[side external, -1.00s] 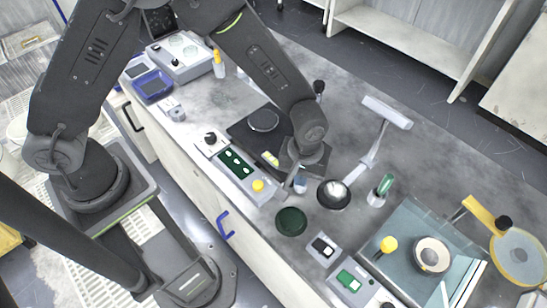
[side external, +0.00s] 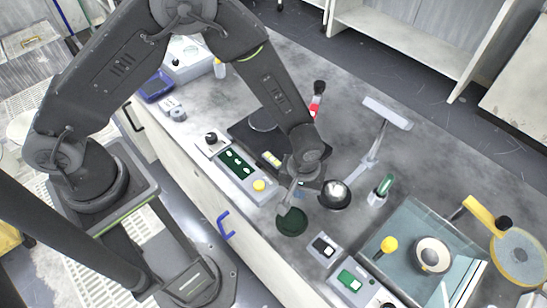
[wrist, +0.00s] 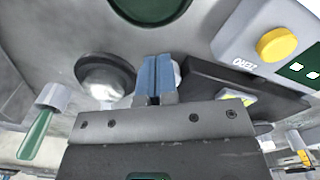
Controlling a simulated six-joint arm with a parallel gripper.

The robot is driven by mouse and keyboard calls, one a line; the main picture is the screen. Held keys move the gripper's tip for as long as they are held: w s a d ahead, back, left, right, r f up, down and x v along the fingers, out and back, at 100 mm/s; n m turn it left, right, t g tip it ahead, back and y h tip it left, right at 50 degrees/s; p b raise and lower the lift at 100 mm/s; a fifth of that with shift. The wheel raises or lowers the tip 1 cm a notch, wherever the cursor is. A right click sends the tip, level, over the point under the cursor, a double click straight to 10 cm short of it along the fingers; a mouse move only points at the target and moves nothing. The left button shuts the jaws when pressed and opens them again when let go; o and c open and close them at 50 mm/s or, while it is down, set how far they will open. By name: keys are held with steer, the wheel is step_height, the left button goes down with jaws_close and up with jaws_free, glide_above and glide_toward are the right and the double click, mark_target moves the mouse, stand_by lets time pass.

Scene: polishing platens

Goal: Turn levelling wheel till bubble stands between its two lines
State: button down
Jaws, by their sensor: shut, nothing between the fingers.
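The level vial (side external: 271,159) is a small pale yellow bar beside the dark platen base; in the wrist view its yellow-green body (wrist: 236,99) is partly covered. The bubble and its two lines are too small to make out.
A green disc (side external: 292,224) and a shiny bowl (side external: 335,194) lie close by. The panel with a yellow button (side external: 259,185) is to the left.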

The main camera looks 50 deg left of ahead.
steer(key=shift+w+a+f, duration=0.2)
steer(key=shift+f, duration=0.35)
steer(key=shift+s+a, duration=0.15)
steer(key=shift+a, duration=0.1)
stand_by(0.6)
steer(key=shift+s+d, duration=0.1)
steer(key=shift+s, duration=0.05)
steer(key=shift+s+d, duration=0.1)
steer(key=shift+s, duration=0.1)
steer(key=shift+r, duration=0.1)
steer(key=shift+d+r, duration=0.15)
steer(key=shift+r, duration=2.8)
